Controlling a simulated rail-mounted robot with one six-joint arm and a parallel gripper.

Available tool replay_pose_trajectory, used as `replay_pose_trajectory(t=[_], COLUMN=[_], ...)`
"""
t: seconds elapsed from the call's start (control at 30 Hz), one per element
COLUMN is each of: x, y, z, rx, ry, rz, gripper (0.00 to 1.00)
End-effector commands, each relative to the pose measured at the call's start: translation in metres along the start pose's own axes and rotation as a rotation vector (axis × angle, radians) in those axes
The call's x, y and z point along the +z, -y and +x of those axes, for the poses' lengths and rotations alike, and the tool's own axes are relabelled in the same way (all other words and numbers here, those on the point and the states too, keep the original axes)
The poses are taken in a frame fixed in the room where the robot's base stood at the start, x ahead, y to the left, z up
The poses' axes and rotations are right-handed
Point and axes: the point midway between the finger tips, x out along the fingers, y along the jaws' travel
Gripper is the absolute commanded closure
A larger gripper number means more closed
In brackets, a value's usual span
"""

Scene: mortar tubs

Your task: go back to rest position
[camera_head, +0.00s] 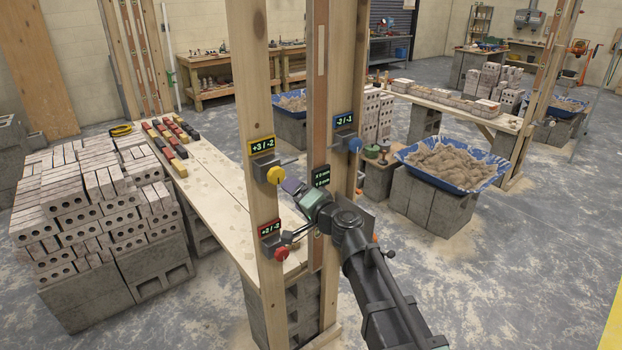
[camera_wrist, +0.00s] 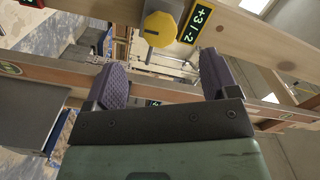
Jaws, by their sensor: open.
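My gripper (camera_head: 294,188) is raised among the wooden posts in the head view, just right of a yellow knob (camera_head: 275,175). In the wrist view its two purple ribbed pads (camera_wrist: 163,62) stand wide apart with nothing between them. The yellow knob also shows in the wrist view (camera_wrist: 160,28), beyond the pads and apart from them. Its label (camera_wrist: 196,22) reads +3 / -2. Part of the gripper's body is hidden behind my wrist in the head view.
The front post (camera_head: 258,110) and the posts behind it stand close around my gripper. A red knob (camera_head: 282,253) sits lower left and a blue knob (camera_head: 355,145) upper right. Stacked bricks (camera_head: 75,200) stand left; a blue mortar tub (camera_head: 450,168) stands right. Floor at right is open.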

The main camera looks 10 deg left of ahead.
Motion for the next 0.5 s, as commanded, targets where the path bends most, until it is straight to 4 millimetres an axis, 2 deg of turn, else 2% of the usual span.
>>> replay_pose_trajectory(t=[0.07, 0.1, 0.17, 0.23, 0.27, 0.3, 0.37, 0.4, 0.5], x=[0.024, 0.044, 0.073, 0.089, 0.090, 0.089, 0.082, 0.075, 0.057], y=[0.000, -0.004, -0.022, -0.061, -0.078, -0.099, -0.126, -0.141, -0.164], z=[-0.005, -0.015, -0.044, -0.099, -0.124, -0.158, -0.211, -0.247, -0.328], rx=[0.007, 0.033, 0.123, 0.316, 0.409, 0.538, 0.733, 0.862, 1.139], ry=[0.126, 0.228, 0.403, 0.594, 0.658, 0.729, 0.809, 0.846, 0.891], rz=[-0.031, -0.070, -0.142, -0.213, -0.232, -0.248, -0.251, -0.244, -0.208], gripper=[0.20, 0.20, 0.20, 0.20, 0.20, 0.20, 0.20, 0.20, 0.20])
